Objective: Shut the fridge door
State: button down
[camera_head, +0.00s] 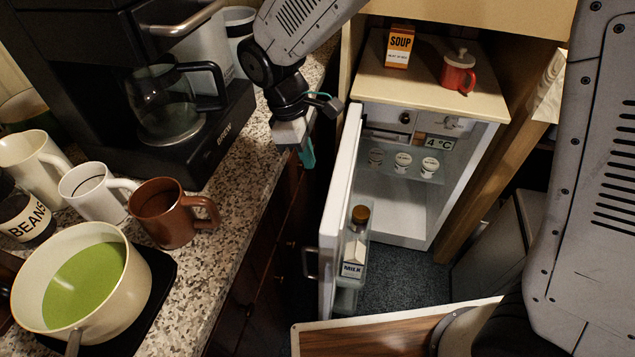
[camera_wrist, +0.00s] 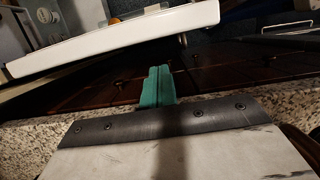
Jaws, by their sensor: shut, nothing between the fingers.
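The small fridge (camera_head: 440,200) stands under a wooden cabinet at the right of centre in the head view. Its white door (camera_head: 341,200) is wide open, swung toward the counter, with a milk bottle (camera_head: 355,245) in the door shelf. A door handle (camera_head: 309,263) shows on the outer face. My gripper (camera_head: 307,155) is left of the door, near the counter edge, with its teal fingers pointing down. In the wrist view the gripper fingers (camera_wrist: 157,88) are together and empty. The door's white edge (camera_wrist: 115,38) lies across the view beyond them, seemingly apart from the fingers.
A granite counter (camera_head: 225,215) at left carries a coffee maker (camera_head: 180,100), several mugs and a pot of green soup (camera_head: 85,285). Dark carpet (camera_head: 395,280) lies before the fridge.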

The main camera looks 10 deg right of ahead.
jog(key=x, duration=1)
